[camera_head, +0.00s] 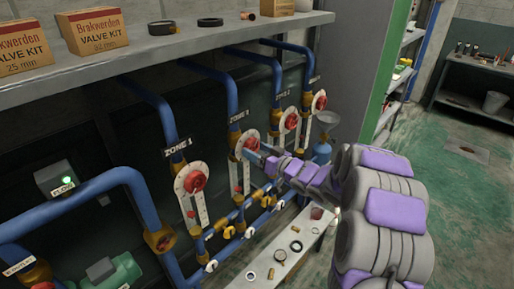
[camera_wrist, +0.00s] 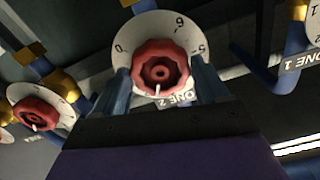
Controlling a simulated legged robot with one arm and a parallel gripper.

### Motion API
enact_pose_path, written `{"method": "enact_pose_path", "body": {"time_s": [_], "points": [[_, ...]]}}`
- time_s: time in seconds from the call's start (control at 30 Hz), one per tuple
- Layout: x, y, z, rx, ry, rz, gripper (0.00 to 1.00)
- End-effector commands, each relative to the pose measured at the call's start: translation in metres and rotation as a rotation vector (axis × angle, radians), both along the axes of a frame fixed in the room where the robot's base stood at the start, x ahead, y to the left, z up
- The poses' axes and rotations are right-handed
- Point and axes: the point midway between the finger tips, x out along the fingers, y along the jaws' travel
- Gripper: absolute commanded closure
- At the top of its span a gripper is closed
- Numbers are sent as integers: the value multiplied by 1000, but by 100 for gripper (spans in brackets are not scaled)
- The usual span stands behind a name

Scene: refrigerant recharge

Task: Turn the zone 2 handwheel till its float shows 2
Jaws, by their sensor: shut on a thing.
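The zone 2 handwheel (camera_head: 250,141) is a red knob at the top of a white gauge plate on the pipe wall. In the wrist view the red handwheel (camera_wrist: 159,66) sits on a white numbered dial (camera_wrist: 130,28), its white mark toward the picture bottom. My gripper (camera_head: 259,156) reaches it from the right, and the fingers of my gripper (camera_wrist: 161,84) are on both sides of it, shut on it. A small red spot, likely the zone 2 float (camera_head: 238,188), shows low on the plate; its reading is too small to tell.
The zone 1 handwheel (camera_head: 194,181) is nearer, on the left. Two more red handwheels (camera_head: 291,121) are farther right. Blue pipes surround the gauges. A low bench (camera_head: 262,256) with loose fittings stands below, and a shelf (camera_head: 130,58) overhangs above.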

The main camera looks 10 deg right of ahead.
Motion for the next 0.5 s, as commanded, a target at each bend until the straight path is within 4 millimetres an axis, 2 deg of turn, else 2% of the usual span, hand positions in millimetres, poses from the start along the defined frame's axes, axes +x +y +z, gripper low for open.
{"method": "enact_pose_path", "body": {"time_s": [0.5], "points": [[-1, -1, -1, 26, 21, -2, 63]]}}
